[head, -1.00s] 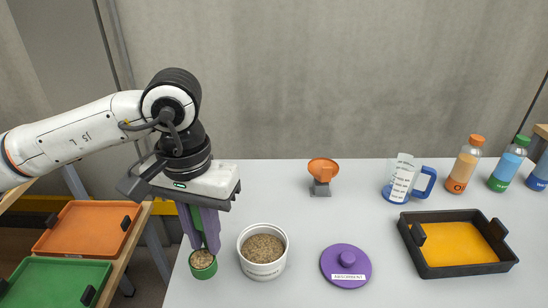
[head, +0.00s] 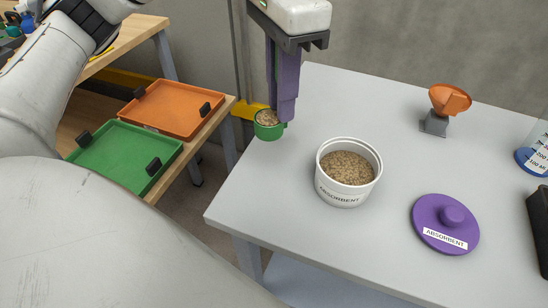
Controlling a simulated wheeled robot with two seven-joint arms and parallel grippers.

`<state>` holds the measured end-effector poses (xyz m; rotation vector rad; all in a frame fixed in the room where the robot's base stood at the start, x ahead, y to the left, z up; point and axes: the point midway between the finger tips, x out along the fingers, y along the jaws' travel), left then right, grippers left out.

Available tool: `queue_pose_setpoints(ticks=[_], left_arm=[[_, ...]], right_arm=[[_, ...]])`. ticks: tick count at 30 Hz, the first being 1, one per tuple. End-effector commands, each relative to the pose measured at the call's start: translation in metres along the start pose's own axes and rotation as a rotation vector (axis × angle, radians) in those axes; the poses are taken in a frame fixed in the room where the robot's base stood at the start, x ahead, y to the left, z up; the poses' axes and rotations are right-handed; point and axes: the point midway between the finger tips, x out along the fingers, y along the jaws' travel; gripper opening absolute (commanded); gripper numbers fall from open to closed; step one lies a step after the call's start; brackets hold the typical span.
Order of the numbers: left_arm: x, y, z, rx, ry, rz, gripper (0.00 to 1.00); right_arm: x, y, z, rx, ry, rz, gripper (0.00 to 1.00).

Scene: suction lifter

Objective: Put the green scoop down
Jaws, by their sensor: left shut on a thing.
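The green scoop (head: 268,132) is full of tan granules and shows upright at the far left edge of the grey table (head: 290,215). My left gripper (head: 284,112) points down with its purple fingers shut on the scoop's handle, which they mostly hide. I cannot tell whether the scoop touches the table or hangs just above it. My right gripper is not in view.
A white tub of absorbent (head: 342,192) stands open right of the scoop. Its purple lid (head: 445,225) lies further right. An orange funnel (head: 450,98) stands at the back. Green (head: 120,160) and orange (head: 175,110) trays sit on a wooden bench at left.

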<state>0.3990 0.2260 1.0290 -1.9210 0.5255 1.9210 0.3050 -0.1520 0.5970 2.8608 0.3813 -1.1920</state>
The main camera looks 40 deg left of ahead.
Motion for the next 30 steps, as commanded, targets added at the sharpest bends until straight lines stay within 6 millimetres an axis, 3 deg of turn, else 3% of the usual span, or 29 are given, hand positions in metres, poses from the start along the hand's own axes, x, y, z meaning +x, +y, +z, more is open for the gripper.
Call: queue_pose_setpoints(ticks=[13, 23, 30], left_arm=[[0.051, 0.000, 0.002, 0.016, -0.002, 0.001, 0.00], [0.070, 0.000, 0.001, 0.016, -0.002, 0.001, 0.00], [0.097, 0.000, 0.002, 0.017, -0.002, 0.000, 0.00]], right_arm=[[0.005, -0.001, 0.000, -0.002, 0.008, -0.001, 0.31], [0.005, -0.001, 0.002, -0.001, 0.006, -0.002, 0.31], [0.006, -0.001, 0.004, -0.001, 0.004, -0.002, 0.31]])
